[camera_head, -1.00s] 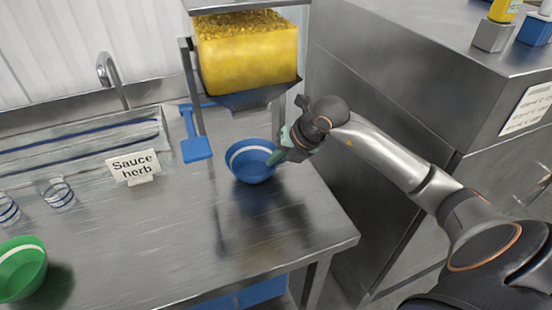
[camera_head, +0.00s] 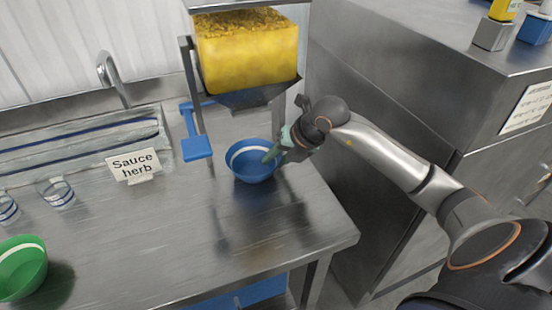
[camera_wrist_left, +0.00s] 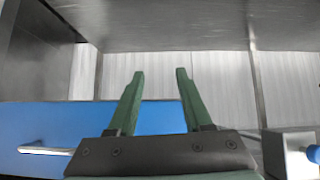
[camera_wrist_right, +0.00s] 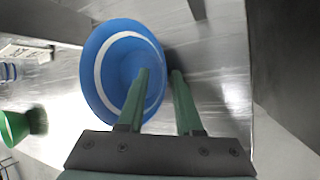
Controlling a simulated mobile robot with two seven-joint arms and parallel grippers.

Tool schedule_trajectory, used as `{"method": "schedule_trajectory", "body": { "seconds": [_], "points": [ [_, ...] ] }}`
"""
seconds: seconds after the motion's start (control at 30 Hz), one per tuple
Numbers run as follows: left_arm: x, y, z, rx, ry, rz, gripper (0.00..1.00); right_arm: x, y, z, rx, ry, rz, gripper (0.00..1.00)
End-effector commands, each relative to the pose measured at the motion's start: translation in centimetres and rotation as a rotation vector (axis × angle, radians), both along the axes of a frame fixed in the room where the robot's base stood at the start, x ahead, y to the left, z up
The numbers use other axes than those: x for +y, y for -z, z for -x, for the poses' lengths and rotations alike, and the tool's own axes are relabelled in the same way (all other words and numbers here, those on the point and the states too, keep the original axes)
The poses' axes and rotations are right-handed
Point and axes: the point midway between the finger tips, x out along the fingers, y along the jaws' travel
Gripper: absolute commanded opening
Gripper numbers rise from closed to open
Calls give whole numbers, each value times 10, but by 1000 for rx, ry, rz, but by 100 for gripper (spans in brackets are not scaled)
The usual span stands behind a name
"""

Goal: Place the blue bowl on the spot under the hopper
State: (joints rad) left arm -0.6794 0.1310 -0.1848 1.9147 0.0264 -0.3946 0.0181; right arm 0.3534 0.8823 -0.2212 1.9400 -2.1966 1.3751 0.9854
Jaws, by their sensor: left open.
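The blue bowl (camera_head: 252,173), with a white band inside, is upright on the steel table, just in front of the hopper's mouth. My right gripper (camera_head: 270,155) is at its right rim. In the right wrist view, one finger is inside the bowl (camera_wrist_right: 103,95) and the other outside, with the rim between them; I cannot tell whether they press on it. The hopper (camera_head: 250,95) holds yellow food above the table. The spot under it is not clearly seen. My left gripper (camera_wrist_left: 160,75) is open and empty, away from the bowl; it shows only in the left wrist view.
A blue paddle (camera_head: 197,148) hangs beside the hopper's left post (camera_head: 190,80). A "Sauce herb" sign (camera_head: 134,166), glasses (camera_head: 56,193) and a green bowl (camera_head: 22,268) stand to the left. A steel cabinet (camera_head: 400,100) is at the right. The table's front middle is clear.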

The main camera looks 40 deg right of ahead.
Motion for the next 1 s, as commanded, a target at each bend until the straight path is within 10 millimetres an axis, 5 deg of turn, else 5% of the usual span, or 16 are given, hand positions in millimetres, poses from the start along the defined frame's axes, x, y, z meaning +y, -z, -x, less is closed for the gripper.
{"method": "schedule_trajectory", "body": {
  "seconds": [0.53, 1.0],
  "points": [
    [0, 6, 0, -1, -1, 0, 50, -20, -85, 54, -2, 1, 3, 34],
    [0, 7, 0, 0, -1, -1, 50, -22, -100, 63, 1, 0, 0, 34]
  ]
}}
